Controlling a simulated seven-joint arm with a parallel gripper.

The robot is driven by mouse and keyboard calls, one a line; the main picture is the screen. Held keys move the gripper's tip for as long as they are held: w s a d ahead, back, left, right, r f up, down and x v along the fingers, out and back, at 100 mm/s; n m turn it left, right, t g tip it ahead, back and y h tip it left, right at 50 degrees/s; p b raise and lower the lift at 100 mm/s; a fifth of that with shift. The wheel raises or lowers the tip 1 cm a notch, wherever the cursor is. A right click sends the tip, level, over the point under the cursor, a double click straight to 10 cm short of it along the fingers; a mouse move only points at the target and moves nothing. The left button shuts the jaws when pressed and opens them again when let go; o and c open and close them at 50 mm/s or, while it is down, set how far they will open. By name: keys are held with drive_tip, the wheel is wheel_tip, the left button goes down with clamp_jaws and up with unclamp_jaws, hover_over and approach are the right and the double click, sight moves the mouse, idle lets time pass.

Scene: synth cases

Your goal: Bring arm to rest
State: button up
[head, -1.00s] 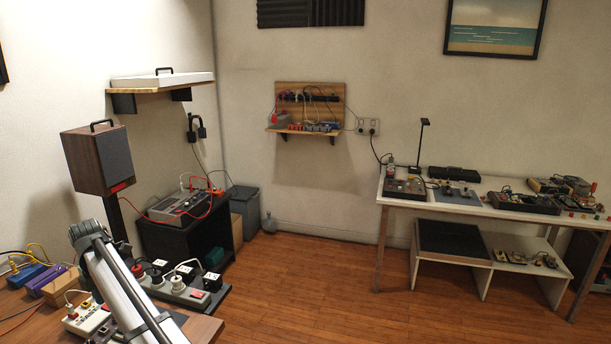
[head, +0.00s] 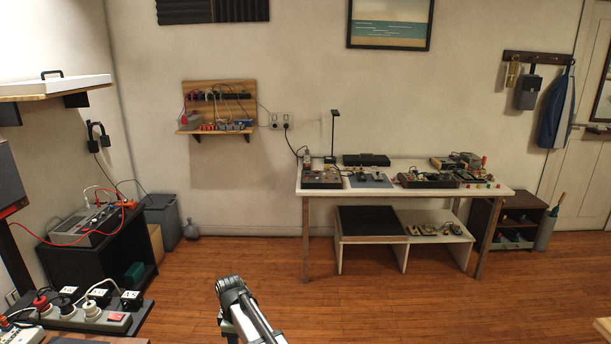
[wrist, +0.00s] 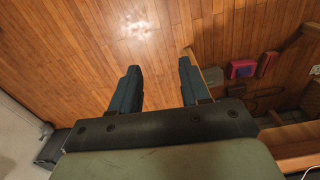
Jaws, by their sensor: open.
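My arm (head: 245,312) shows at the bottom of the head view, rising from the lower edge, with open wooden floor (head: 330,275) behind it. Its fingertips cannot be made out there. In the wrist view my gripper (wrist: 158,70) has its two dark fingers spread wide apart with nothing between them. Wooden floor shows past the fingers, so the gripper is empty and touches nothing that I can see.
A power strip (head: 90,312) with plugs lies at the lower left, left of my arm. A black cabinet (head: 85,265) stands behind it. A white table (head: 400,193) with devices is at the back. In the wrist view a pink item (wrist: 242,68) lies right of the fingers.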

drive_tip(key=s+d+f+m, duration=0.35)
drive_tip(key=d+m, duration=0.25)
drive_tip(key=d, duration=0.7)
drive_tip(key=s+d+f+m, duration=0.3)
drive_tip(key=s+d+m, duration=0.2)
drive_tip(key=d, duration=0.8)
drive_tip(key=s+d+f+m, duration=0.3)
drive_tip(key=s+d+m, duration=0.25)
drive_tip(key=d, duration=0.75)
drive_tip(key=s+f+g, duration=0.3)
drive_tip(key=s+f, duration=0.7)
drive_tip(key=s, duration=0.4)
drive_tip(key=s+f+g, duration=0.4)
drive_tip(key=s+f, duration=0.6)
drive_tip(key=s, duration=0.5)
drive_tip(key=shift+f+m, duration=0.2)
drive_tip(key=shift+m, duration=0.15)
drive_tip(key=shift+c, duration=0.4)
